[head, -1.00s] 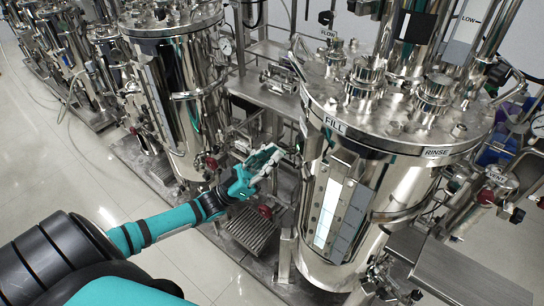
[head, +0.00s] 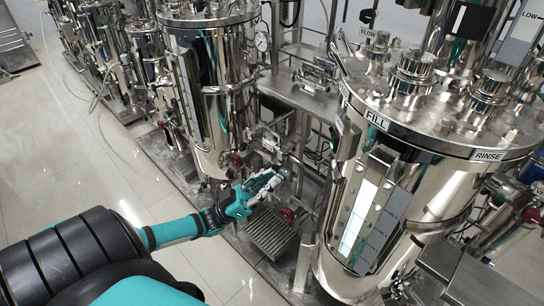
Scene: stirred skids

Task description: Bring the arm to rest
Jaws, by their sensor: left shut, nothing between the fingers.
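My left arm comes in from the lower left of the head view, black at the near joint and teal further out. It reaches over the tiled floor toward the gap between two steel vessels. My left gripper (head: 270,183) is at the end of it, shut and empty, in front of the skid pipework. A red valve knob (head: 287,214) shows just below and right of the gripper; I cannot tell whether they touch. My right gripper is not in view.
The large steel vessel (head: 430,200) with FILL and RINSE labels stands close on the right. Another steel vessel (head: 212,100) stands behind the gripper. A grated step (head: 270,234) lies below the gripper. The tiled floor (head: 60,165) on the left is clear.

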